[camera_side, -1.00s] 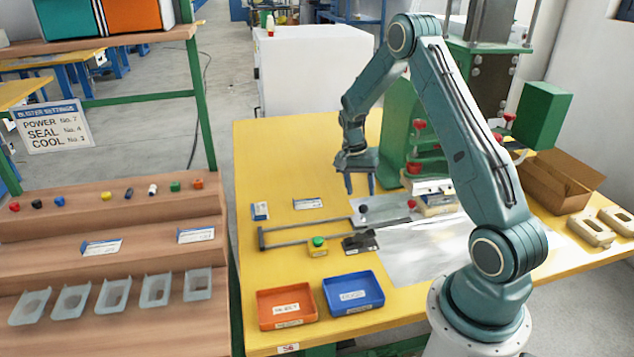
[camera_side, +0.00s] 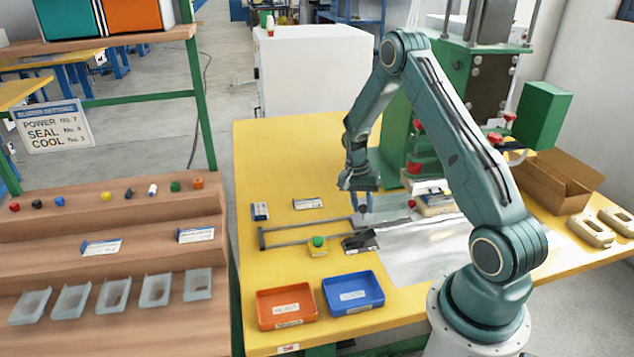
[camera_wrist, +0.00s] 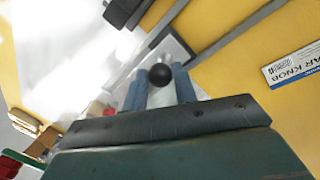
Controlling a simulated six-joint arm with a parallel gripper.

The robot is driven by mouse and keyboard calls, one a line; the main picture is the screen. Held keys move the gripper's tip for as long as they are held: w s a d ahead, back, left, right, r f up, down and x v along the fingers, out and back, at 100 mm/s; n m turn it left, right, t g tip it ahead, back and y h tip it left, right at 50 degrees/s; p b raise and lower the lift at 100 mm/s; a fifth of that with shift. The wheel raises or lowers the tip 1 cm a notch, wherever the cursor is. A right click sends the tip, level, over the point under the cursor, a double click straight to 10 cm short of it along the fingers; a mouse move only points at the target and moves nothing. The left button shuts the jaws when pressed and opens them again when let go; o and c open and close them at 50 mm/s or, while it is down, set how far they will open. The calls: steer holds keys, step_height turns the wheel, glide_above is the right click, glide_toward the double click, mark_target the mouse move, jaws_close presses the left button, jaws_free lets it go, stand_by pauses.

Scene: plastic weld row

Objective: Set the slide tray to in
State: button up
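The slide tray (camera_side: 394,205) is a pale grey plate at the front of the green press, at the right end of dark metal rails (camera_side: 300,234). Its small black knob (camera_side: 362,209) stands near its left edge. My gripper (camera_side: 363,203) is lowered over the knob, fingers pointing down. In the wrist view the black ball of the knob (camera_wrist: 160,75) sits between the two blue fingers of my gripper (camera_wrist: 159,88). Narrow gaps seem to show on both sides, so the fingers look open around it. Contact cannot be made out.
Orange (camera_side: 286,306) and blue (camera_side: 353,293) bins stand in front. The green press (camera_side: 400,130) rises behind; a clear sheet (camera_side: 425,250) lies at right.

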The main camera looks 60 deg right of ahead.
jaws_close()
steer(key=shift+s+d, duration=1.55)
steer(key=shift+d, duration=0.05)
steer(key=shift+r, duration=0.1)
steer(key=o, duration=0.6)
jaws_free()
steer(key=shift+o, duration=0.2)
steer(key=shift+w+a+r, duration=0.1)
steer(key=shift+w+r, duration=0.1)
steer(key=shift+r, duration=0.55)
step_height(320, 180, up, 12)
steer(key=w, duration=0.2)
steer(key=shift+a, duration=0.2)
steer(key=shift+w, duration=0.1)
